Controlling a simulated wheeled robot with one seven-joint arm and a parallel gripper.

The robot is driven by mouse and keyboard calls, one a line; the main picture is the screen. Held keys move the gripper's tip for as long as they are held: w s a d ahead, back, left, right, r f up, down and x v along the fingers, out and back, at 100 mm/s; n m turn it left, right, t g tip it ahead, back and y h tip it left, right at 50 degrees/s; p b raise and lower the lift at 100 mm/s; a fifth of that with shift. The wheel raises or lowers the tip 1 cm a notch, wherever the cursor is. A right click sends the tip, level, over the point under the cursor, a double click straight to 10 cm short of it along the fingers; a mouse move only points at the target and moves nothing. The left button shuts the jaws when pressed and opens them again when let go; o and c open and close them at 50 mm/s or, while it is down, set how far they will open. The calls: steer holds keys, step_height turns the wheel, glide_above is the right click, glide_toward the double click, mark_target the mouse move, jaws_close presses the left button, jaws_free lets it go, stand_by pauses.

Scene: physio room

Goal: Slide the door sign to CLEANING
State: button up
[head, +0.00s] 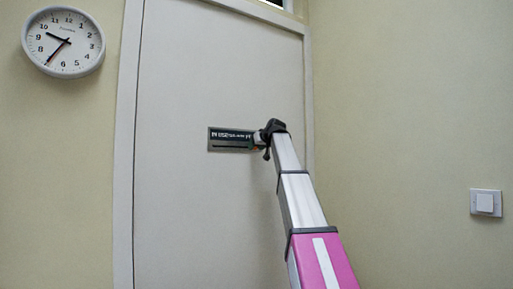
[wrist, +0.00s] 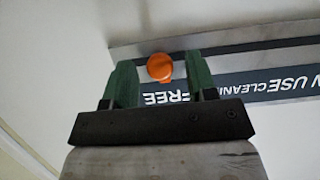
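The door sign (head: 230,139) is a dark plate on the white door, with my gripper (head: 260,138) at its right end in the head view. In the wrist view the sign (wrist: 264,92) appears upside down, with the words IN USE, CLEANING and FREE running from right to left. A round orange knob (wrist: 160,67) sits at the FREE end, by the pale strip beside the words. My gripper's green fingers (wrist: 161,82) stand on either side of the knob. They are open, with a small gap showing on each side. The knob is hidden in the head view.
The white door (head: 200,220) is flat and clear around the sign. A wall clock (head: 63,42) hangs at the upper left, and a light switch (head: 486,203) is on the right wall. The door frame (head: 308,90) runs just right of my gripper.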

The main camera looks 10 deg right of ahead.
jaws_close()
glide_toward(237, 149)
steer(key=x, duration=0.5)
steer(key=shift+w+a, duration=0.1)
steer(key=shift+w, duration=0.05)
steer(key=shift+o, duration=0.3)
jaws_free()
steer(key=v, duration=1)
steer(key=shift+s, duration=0.35)
